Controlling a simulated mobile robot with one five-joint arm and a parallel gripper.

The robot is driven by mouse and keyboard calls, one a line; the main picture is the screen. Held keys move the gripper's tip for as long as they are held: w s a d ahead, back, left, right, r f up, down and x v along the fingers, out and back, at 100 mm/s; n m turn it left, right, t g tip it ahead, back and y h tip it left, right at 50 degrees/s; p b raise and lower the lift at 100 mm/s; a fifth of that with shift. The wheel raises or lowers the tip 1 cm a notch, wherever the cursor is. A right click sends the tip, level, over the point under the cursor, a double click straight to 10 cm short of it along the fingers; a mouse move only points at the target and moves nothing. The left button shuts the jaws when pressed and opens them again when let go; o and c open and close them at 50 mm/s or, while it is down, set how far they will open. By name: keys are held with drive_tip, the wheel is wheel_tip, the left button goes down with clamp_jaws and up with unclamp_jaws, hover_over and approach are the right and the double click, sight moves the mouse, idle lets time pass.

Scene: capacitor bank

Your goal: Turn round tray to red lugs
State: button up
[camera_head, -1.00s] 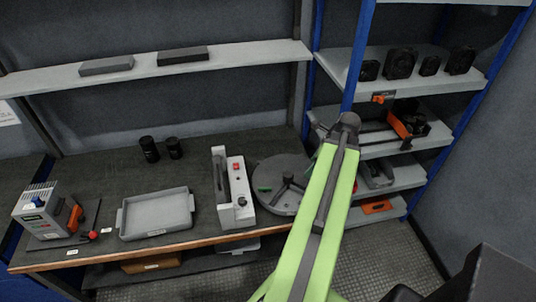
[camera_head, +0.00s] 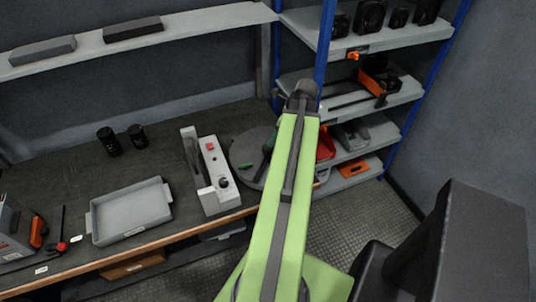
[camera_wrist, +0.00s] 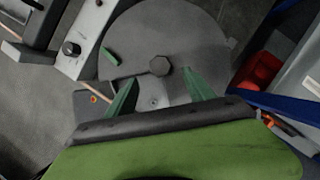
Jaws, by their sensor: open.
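The round tray (camera_wrist: 185,35) is a flat grey disc with a dark hexagonal knob (camera_wrist: 159,66) at its middle. In the head view the tray (camera_head: 243,153) lies at the right end of the bench, partly hidden by my arm. A small green piece (camera_wrist: 110,57) lies near its left edge. My gripper (camera_wrist: 160,92) is open, its two green fingers apart over the tray's near part, with the knob just beyond and between them. Contact cannot be told. I cannot make out red lugs on the tray; a red object (camera_wrist: 258,70) shows beyond its right edge.
A white control box (camera_head: 213,175) with a red button stands left of the tray. A grey rectangular tray (camera_head: 130,212) and two black cylinders sit farther left. Blue-posted shelving (camera_head: 325,50) stands right, with the red object (camera_head: 325,143) on a lower shelf.

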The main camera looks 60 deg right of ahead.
sight(268, 154)
drive_tip(key=b+x, duration=0.5)
drive_tip(key=x, duration=0.2)
drive_tip(key=shift+w+f, duration=0.1)
drive_tip(key=shift+f, duration=0.2)
drive_tip(key=shift+r, duration=0.1)
clamp_jaws()
